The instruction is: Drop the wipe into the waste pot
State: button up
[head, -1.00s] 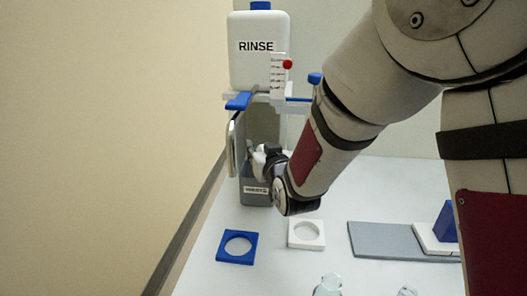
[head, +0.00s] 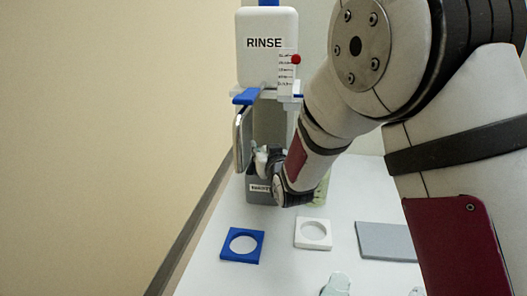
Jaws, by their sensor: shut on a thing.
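The waste pot (head: 258,197) is a grey container with a white label, standing at the back of the white bench below the rinse bottle. My gripper (head: 262,158) is at the pot's upper part, in front of or over it; I cannot tell which. It is shut on a small pale thing, which I take to be the wipe (head: 261,151). Only a little of it shows at the fingertips. My wrist and forearm come in from the right and hide the pot's right side.
A white RINSE bottle (head: 267,50) stands on a rack with a blue bracket (head: 246,96) above the pot. A blue ring holder (head: 242,258), a white ring holder (head: 299,235) and a grey plate (head: 388,241) lie in front. Clear bench lies between pot and holders.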

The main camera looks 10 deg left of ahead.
jog(key=shift+f+b, duration=0.45)
jog(key=o, duration=0.8)
jog(key=shift+o, duration=0.2)
jog(key=shift+r, duration=0.1)
jog(key=shift+r+p, duration=0.5)
jog(key=shift+p, duration=0.2)
jog(key=v, duration=1.2)
jog(key=shift+f+p, duration=0.2)
jog(key=shift+p, duration=0.25)
jog(key=shift+s, duration=0.1)
